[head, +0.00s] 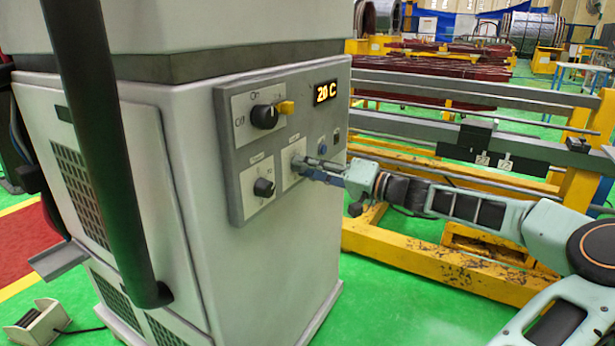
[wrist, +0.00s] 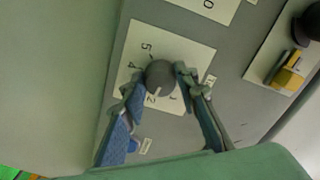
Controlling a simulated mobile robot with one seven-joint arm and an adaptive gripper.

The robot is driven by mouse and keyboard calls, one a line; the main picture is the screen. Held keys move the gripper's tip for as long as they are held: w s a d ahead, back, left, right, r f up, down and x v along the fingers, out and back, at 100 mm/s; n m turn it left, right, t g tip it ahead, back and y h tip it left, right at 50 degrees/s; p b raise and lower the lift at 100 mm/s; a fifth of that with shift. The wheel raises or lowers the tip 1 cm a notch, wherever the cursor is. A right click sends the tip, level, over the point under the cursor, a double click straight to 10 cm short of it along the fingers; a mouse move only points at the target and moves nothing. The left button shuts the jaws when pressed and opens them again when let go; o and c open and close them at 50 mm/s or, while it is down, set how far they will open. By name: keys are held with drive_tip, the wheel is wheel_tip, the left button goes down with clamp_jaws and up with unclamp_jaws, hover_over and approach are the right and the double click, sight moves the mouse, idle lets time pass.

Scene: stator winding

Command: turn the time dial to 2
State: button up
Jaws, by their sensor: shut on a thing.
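The time dial (wrist: 160,72) is a round dark grey knob on a white plate (wrist: 133,45) with numbers around it; I can make out 5, 4, 2 and 1. A white mark on the knob's edge points close to the 2. My gripper (wrist: 157,80) has its two blue-padded fingers on either side of the knob, shut on it. In the head view my gripper (head: 299,165) reaches the right lower plate of the grey control panel (head: 226,135) and hides most of this dial.
Left of my gripper is another black dial (head: 264,187). Above it is a black switch with a yellow handle (head: 285,107), beside a display (head: 325,92) reading 20 C. A blue button (head: 322,149) is close to the right. A yellow frame (head: 440,255) stands behind my arm.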

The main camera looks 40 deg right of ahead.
drive_tip(key=shift+n, duration=0.4)
drive_tip(key=o, duration=1.1)
drive_tip(key=shift+o, duration=0.2)
drive_tip(key=v, duration=1.2)
drive_tip(key=shift+f, duration=0.1)
